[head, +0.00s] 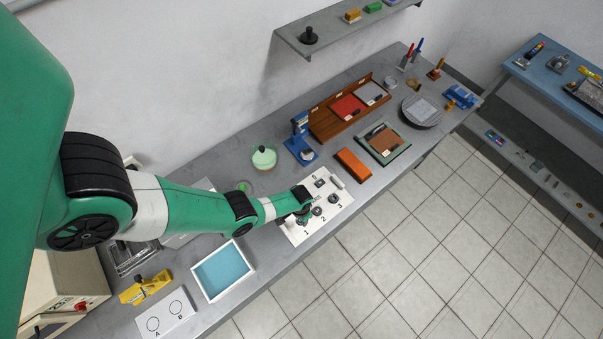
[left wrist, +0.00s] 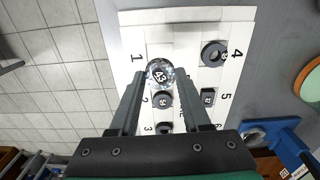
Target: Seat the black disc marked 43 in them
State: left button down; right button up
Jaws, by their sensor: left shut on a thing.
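A round piece marked 43 (left wrist: 160,73) sits between the fingertips of my left gripper (left wrist: 160,76) in the left wrist view. It looks shiny and mottled, with a dark centre around the number. My left gripper (head: 304,215) is shut on it, over the number 1 end of the white numbered board (head: 337,186). I cannot tell whether the piece touches the board. A dark round piece (left wrist: 162,100) is by number 2, a dark ring (left wrist: 213,54) by 4 and a dark squarish piece (left wrist: 208,97) by 5. My right gripper is not in view.
An orange box (head: 353,164) and a blue stand (head: 301,148) are beyond the board. A blue-lined tray (head: 223,270) and a white card marked A and B (head: 166,318) lie nearer. The bench's front edge is close to the board.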

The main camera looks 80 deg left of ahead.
pick_arm(q)
jog(key=shift+f, duration=0.1)
notch_tip(320, 180, down, 6)
jog(key=b, duration=0.5)
jog(key=shift+s+r+b, duration=0.1)
jog(key=shift+r+b, duration=0.15)
jog(key=shift+b, duration=0.05)
jog(key=shift+f, duration=0.2)
dwell(0.8)
jog(key=shift+c, duration=1.4)
grip_release()
jog(key=c, duration=0.5)
jog(key=shift+r, duration=0.1)
